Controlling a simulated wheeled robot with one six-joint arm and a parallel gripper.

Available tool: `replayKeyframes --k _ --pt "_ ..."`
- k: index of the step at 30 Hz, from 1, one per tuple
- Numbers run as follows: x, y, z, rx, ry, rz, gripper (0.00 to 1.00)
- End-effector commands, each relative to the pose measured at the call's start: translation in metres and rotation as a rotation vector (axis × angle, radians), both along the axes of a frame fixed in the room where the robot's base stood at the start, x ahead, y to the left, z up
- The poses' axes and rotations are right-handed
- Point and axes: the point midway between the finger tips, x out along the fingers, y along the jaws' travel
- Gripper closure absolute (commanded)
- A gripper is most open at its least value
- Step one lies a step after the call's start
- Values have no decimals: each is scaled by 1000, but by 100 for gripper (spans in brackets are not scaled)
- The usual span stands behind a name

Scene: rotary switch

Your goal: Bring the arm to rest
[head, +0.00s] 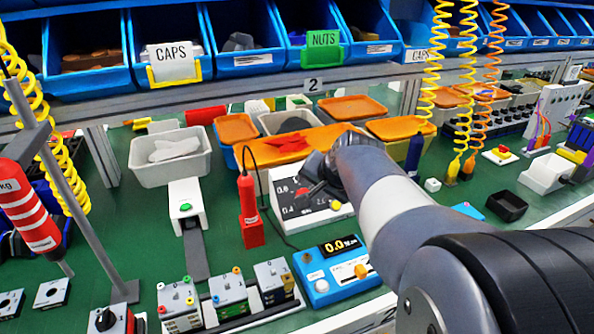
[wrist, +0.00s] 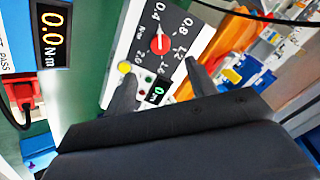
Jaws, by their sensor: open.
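The rotary switch box (head: 290,208), white with a dark dial face, stands on the green bench in the head view. In the wrist view its dial panel (wrist: 183,24) shows printed numbers around a red pointer knob (wrist: 160,43). The pointer aims up the picture, between the 0.4 and 0.8 marks. My gripper (wrist: 160,75) is open, its two dark fingers spread apart below the knob in the picture, with nothing between them. In the head view my gripper (head: 316,172) is over the box and hides part of the dial.
A blue torque meter (head: 329,271) reading 0.0 stands in front of the box. A red tool (head: 250,211) with a cable stands left of it. Bins and orange-lidded boxes (head: 347,108) lie behind. Yellow coiled hoses (head: 436,60) hang at the right.

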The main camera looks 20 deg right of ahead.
Motion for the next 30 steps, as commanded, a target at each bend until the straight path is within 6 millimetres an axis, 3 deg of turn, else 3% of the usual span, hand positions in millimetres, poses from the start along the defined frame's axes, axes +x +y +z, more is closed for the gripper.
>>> replayKeyframes --k 5,21,30 --pt "8 0 -10 1 3 1 47" --pt "63 -2 -70 2 2 1 47" --pt "73 -3 -79 4 -2 -4 47"
